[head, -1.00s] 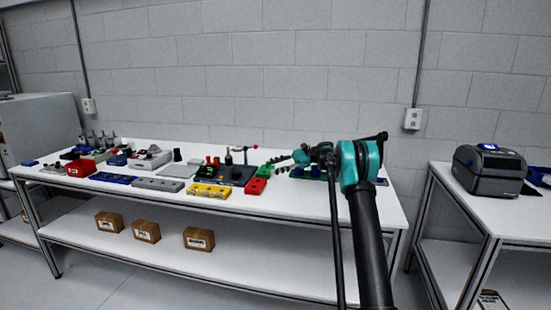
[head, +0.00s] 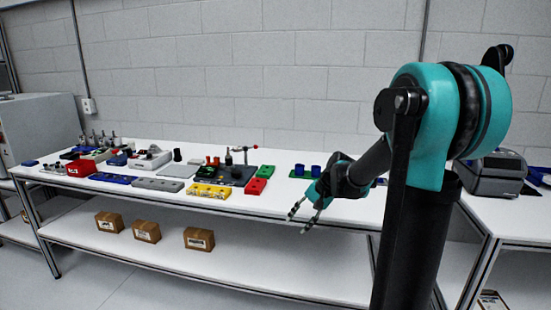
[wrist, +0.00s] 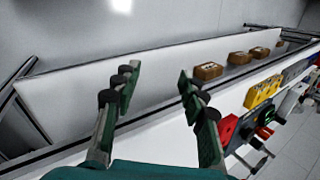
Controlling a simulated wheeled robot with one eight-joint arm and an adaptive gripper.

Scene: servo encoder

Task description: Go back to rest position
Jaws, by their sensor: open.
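My gripper (head: 304,212) is open and empty in the head view, in front of the workbench (head: 270,212) near its front edge. In the wrist view my gripper (wrist: 151,88) shows its two fingers spread apart with nothing between them. My arm bends at a large teal joint on the right of the head view and covers part of the bench's right end.
The bench holds a red block (head: 256,186), a yellow block (head: 209,191), a green plate with blue cups (head: 303,171) and other fixtures. Cardboard boxes (head: 146,231) sit on the lower shelf. A label printer (head: 491,177) stands on the right table.

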